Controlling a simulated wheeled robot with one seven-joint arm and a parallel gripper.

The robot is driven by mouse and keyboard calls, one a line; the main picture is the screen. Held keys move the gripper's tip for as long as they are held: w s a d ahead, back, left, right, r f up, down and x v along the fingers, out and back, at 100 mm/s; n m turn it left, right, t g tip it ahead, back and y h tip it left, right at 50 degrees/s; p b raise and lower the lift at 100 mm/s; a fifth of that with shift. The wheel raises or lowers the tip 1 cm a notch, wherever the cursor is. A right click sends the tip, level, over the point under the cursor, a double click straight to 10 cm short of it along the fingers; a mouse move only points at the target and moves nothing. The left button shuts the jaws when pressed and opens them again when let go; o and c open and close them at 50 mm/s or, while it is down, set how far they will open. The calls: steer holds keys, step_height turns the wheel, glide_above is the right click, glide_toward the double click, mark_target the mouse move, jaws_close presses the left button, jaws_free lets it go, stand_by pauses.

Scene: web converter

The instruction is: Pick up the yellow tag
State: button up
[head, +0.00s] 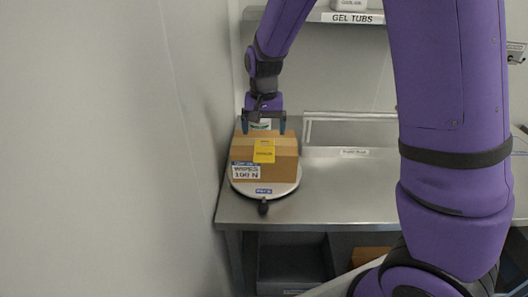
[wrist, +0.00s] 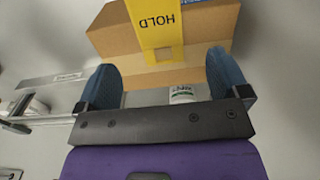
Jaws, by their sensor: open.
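The yellow tag (head: 264,151) hangs over the top front edge of a cardboard box (head: 280,168). In the wrist view the tag (wrist: 158,25) reads HOLD and lies just beyond the fingertips, roughly centred between them. My gripper (head: 264,130) is above the back part of the box, pointing down. In the wrist view my gripper (wrist: 165,70) has its two blue fingers spread wide with nothing held between them. I cannot tell whether the fingers touch the box.
The box stands on a round scale or turntable (head: 265,190) on a steel bench (head: 350,190). A plain wall (head: 120,150) is close on the left. A shelf (head: 300,15) labelled GEL TUBS is above at the back. Bench space right of the box is clear.

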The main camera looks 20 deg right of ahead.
mark_target(264, 151)
steer(key=shift+s+f, duration=0.1)
steer(key=shift+f, duration=3)
steer(key=c, duration=1)
